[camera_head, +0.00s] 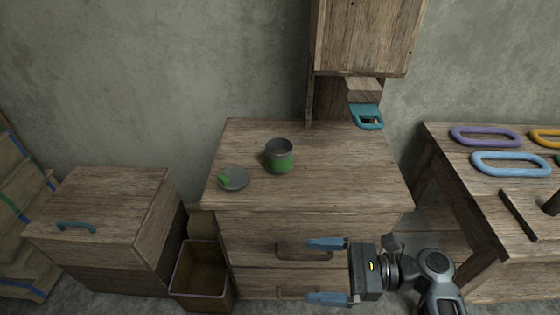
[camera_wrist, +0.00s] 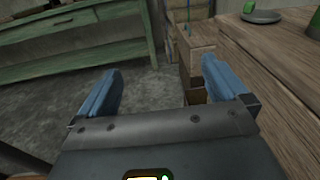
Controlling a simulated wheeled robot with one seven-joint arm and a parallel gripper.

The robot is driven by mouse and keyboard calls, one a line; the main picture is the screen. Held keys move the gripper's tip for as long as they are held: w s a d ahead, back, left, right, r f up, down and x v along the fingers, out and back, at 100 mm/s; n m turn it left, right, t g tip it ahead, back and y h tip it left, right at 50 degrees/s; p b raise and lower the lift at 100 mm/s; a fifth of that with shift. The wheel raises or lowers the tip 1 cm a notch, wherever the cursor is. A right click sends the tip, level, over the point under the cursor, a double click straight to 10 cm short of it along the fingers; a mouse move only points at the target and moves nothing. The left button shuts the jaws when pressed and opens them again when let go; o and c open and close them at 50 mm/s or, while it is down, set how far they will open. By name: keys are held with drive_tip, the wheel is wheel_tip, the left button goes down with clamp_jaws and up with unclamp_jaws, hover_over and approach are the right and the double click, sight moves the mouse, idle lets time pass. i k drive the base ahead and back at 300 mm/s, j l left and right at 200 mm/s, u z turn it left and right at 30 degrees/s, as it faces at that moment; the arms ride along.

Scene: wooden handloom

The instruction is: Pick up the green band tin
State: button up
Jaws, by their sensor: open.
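The green band tin (camera_head: 279,157) stands upright on the wooden drawer cabinet's top (camera_head: 340,170) in the head view. It is an open grey metal tin with a green band around it. A round grey lid (camera_head: 234,178) with a green knob lies flat to its left. My gripper (camera_head: 327,271) is open and empty, in front of the cabinet's drawers and below the top's front edge. In the wrist view my gripper (camera_wrist: 160,88) has its blue fingers wide apart. The lid (camera_wrist: 261,16) shows at the top right there, and the tin (camera_wrist: 313,24) is cut off by the frame edge.
A tall wooden cupboard (camera_head: 362,35) with a teal handle (camera_head: 367,116) rises behind the right part of the top. A table with colored rings (camera_head: 486,136) stands right. A wooden chest (camera_head: 105,210) and an open bin (camera_head: 201,272) stand left.

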sight(279, 152)
drive_tip(key=i, duration=1)
